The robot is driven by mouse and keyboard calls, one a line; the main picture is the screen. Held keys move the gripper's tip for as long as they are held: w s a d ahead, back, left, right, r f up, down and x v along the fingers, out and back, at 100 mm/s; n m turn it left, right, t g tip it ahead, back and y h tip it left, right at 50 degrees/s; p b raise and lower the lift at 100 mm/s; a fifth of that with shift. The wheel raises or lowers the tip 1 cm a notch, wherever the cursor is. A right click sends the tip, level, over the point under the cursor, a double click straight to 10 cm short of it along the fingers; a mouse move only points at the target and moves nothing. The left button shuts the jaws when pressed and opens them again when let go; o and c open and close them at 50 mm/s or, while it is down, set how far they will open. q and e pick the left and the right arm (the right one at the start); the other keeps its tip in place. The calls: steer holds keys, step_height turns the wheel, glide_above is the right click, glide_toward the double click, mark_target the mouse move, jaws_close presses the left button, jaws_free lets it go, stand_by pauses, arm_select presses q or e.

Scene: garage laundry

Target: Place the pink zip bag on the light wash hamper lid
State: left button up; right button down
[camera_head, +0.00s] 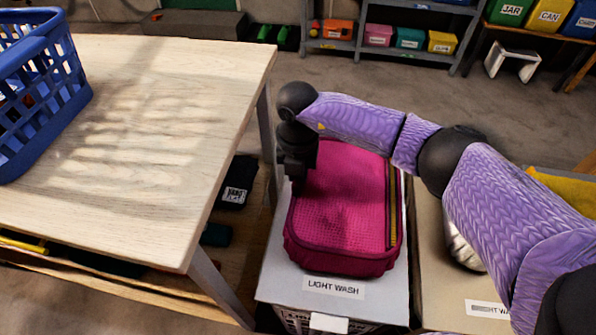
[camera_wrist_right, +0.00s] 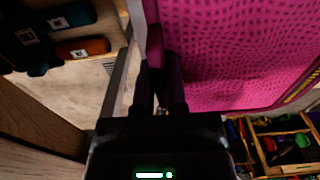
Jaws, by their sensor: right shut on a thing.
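The pink zip bag (camera_head: 343,222) is over the white light wash hamper lid (camera_head: 273,279) in the head view, with its zip along the right side. Whether its whole underside touches the lid I cannot tell. My right gripper (camera_head: 297,178) is at the bag's upper left edge. In the right wrist view the bag (camera_wrist_right: 235,50) fills the upper right, and my right gripper (camera_wrist_right: 160,95) is shut on a narrow pink part at its side. The fingertips are partly hidden in the head view. My left gripper is not in view.
A wooden table (camera_head: 150,130) with a blue basket (camera_head: 40,90) stands left of the hamper. A second hamper lid (camera_head: 432,285) is to the right, partly under my right arm. Shelves with coloured bins (camera_head: 378,35) are at the back. Open floor lies beyond the hampers.

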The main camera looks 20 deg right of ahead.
steer(key=c, duration=0.7)
jaws_free()
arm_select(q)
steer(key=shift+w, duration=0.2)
arm_select(e)
steer(key=shift+o, duration=0.2)
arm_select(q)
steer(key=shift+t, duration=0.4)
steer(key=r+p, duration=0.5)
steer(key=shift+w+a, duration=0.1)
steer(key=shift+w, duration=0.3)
arm_select(e)
step_height(320, 180, up, 12)
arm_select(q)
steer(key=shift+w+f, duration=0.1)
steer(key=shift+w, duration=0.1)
